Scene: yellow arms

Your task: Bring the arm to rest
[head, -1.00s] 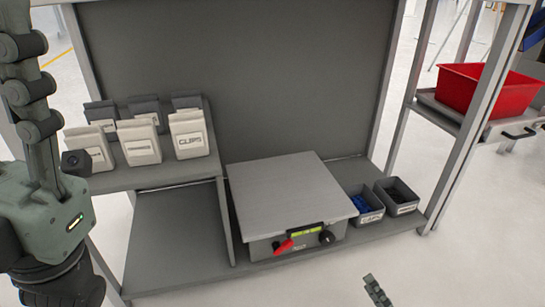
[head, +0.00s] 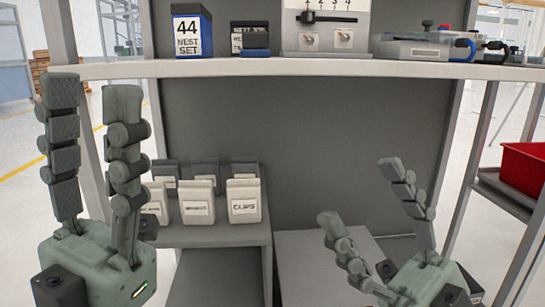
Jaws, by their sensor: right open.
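My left gripper (head: 92,150) is raised at the left of the head view, fingers pointing up. Its two fingers stand apart with nothing between them. My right gripper (head: 370,205) is at the lower right, fingers pointing up and to the left. Its fingers are spread wide and empty, in front of the grey-topped box (head: 305,255) and the back panel. Both arms below the grippers are out of the picture.
Labelled white bins (head: 199,203) stand on a grey shelf at the left, partly behind my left gripper. An upper shelf (head: 330,68) crosses above, holding a blue-white box (head: 191,30) and devices. A red crate (head: 525,180) is at the right.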

